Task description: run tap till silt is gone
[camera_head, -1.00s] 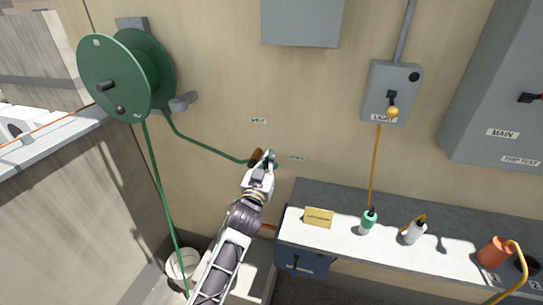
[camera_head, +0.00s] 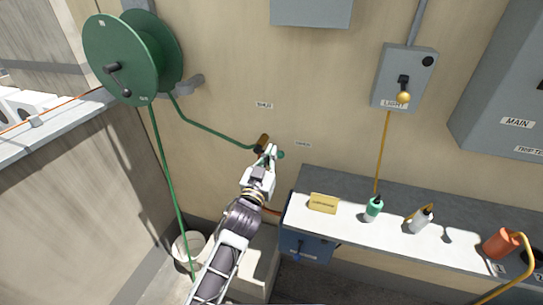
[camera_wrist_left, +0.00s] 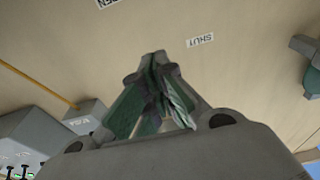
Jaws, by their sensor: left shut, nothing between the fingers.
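The tap (camera_head: 262,143) is a small brass-brown fitting on the beige wall, with the green hose running into it from the left. A small green piece (camera_head: 281,155) shows just right of my fingertips; I cannot tell whether it is the tap's handle. A SHUT label (camera_head: 264,105) is above the tap and a second label (camera_head: 303,145) to its right. My left gripper (camera_head: 270,154) is shut and empty, just below and right of the tap; contact is unclear. The left wrist view shows its closed fingers (camera_wrist_left: 154,100). A white bucket (camera_head: 186,248) stands below, its inside hardly visible. My right gripper is out of view.
A green hose reel (camera_head: 122,60) is on the wall at left, with hose hanging to the bucket. A LIGHT switch box (camera_head: 404,75) is above.

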